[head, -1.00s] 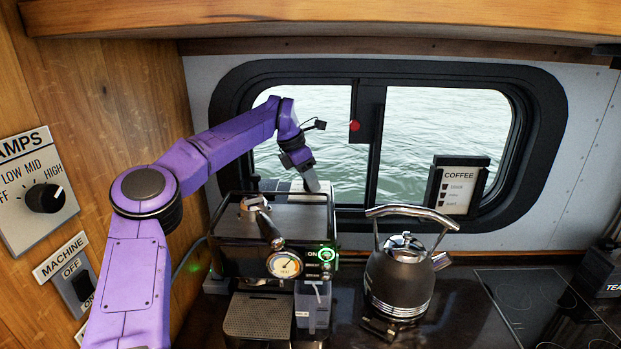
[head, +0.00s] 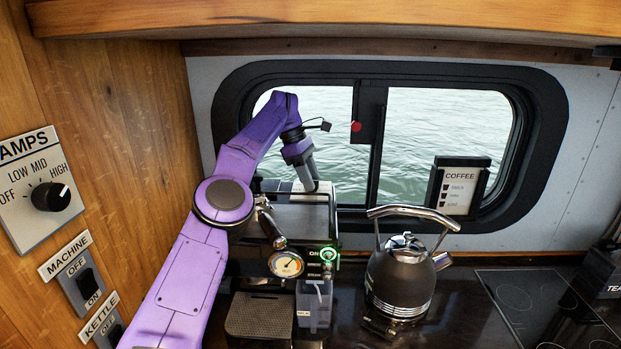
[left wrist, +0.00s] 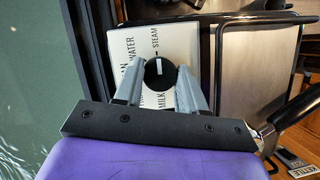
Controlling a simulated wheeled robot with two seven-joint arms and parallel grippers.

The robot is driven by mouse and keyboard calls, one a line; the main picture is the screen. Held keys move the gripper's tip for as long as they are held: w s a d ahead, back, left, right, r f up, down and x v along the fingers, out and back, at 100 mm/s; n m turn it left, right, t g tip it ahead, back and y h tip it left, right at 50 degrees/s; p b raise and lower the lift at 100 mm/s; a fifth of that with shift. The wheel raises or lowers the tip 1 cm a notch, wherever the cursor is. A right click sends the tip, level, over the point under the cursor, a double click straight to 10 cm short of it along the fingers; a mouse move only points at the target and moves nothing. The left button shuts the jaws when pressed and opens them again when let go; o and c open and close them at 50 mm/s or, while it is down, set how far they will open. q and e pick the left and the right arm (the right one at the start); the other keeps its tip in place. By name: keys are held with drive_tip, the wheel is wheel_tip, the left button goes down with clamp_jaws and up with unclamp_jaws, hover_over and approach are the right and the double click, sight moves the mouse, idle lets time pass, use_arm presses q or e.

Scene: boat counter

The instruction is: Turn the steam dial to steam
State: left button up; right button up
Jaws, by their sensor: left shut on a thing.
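The steam dial (left wrist: 160,74) is a round black knob with a white mark, on a pale label plate (left wrist: 185,45) in the left wrist view. STEAM is printed beyond the knob, MILK on the near side and WATER to the left. The white mark appears to lie on the STEAM side of the knob. My left gripper (left wrist: 160,72) is shut on the dial, with one finger on each side of it. In the head view my left gripper (head: 311,184) reaches down behind the top of the coffee machine (head: 308,217), and the dial is hidden there. My right gripper is not in view.
A dark kettle (head: 400,278) stands right of the machine. The window (head: 440,130) is behind. Wall switches (head: 86,283) and an AMPS dial (head: 50,197) are on the left wall. A hob (head: 545,305) lies at the right.

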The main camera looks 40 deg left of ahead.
use_arm(q)
drive_tip(key=shift+f, duration=0.1)
idle(0.5)
drive_tip(key=o, duration=1.1)
drive_tip(key=shift+c, duration=0.2)
drive_tip(key=shift+s, duration=0.1)
